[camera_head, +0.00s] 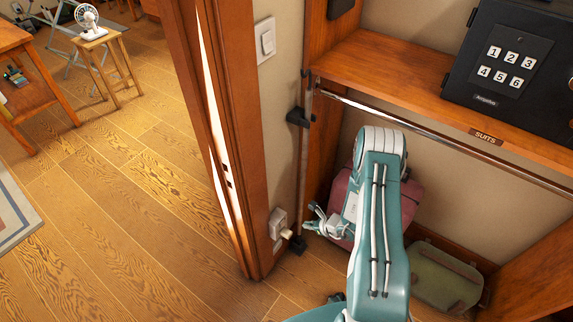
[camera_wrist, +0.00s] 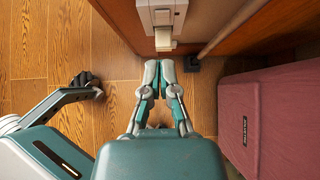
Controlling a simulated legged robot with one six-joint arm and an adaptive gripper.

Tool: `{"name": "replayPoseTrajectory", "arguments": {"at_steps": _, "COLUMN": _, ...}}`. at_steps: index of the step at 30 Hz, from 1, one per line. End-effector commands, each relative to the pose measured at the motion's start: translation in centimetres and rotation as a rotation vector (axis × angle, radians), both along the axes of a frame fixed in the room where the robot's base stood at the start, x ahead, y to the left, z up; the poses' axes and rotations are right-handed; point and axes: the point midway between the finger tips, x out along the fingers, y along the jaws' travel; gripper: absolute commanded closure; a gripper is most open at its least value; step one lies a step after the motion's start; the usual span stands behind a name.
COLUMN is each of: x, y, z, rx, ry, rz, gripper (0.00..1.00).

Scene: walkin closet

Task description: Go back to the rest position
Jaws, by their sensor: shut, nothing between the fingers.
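My gripper (camera_wrist: 158,68) is shut and empty, its two teal fingertips together in the wrist view. It is close to a pale plug-like piece (camera_wrist: 164,41) on a white wall box (camera_wrist: 162,14); I cannot tell whether they touch. In the head view my gripper (camera_head: 309,216) reaches left from the end of my teal arm, low in the closet opening. The wall box (camera_head: 278,219) shows just left of it, beside the door frame. My arm hides part of the closet behind it.
A maroon suitcase (camera_head: 408,198) stands close behind my arm, at right in the wrist view (camera_wrist: 270,120). A green case (camera_head: 443,279) lies on the closet floor. A hanging rail (camera_head: 440,133) and shelf (camera_head: 390,68) with a black safe (camera_head: 510,62) are above. Open wooden floor (camera_head: 120,220) lies left.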

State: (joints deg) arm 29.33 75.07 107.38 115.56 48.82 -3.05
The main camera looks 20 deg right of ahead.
Motion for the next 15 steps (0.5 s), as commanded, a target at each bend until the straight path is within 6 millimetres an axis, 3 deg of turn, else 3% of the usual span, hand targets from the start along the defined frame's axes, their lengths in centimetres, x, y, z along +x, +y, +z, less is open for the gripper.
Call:
{"name": "replayPoseTrajectory", "arguments": {"at_steps": 4, "x": 0.1, "y": 0.1, "z": 0.2, "rx": -0.002, "ry": -0.003, "rz": 0.004, "gripper": 1.00}}
{"name": "replayPoseTrajectory", "arguments": {"at_steps": 7, "x": 0.9, "y": 0.4, "z": 1.8, "rx": -0.014, "ry": -0.028, "rz": 0.046, "gripper": 1.00}}
{"name": "replayPoseTrajectory", "arguments": {"at_steps": 15, "x": 3.9, "y": 3.4, "z": 12.8, "rx": -0.105, "ry": -0.182, "rz": 0.358, "gripper": 1.00}}
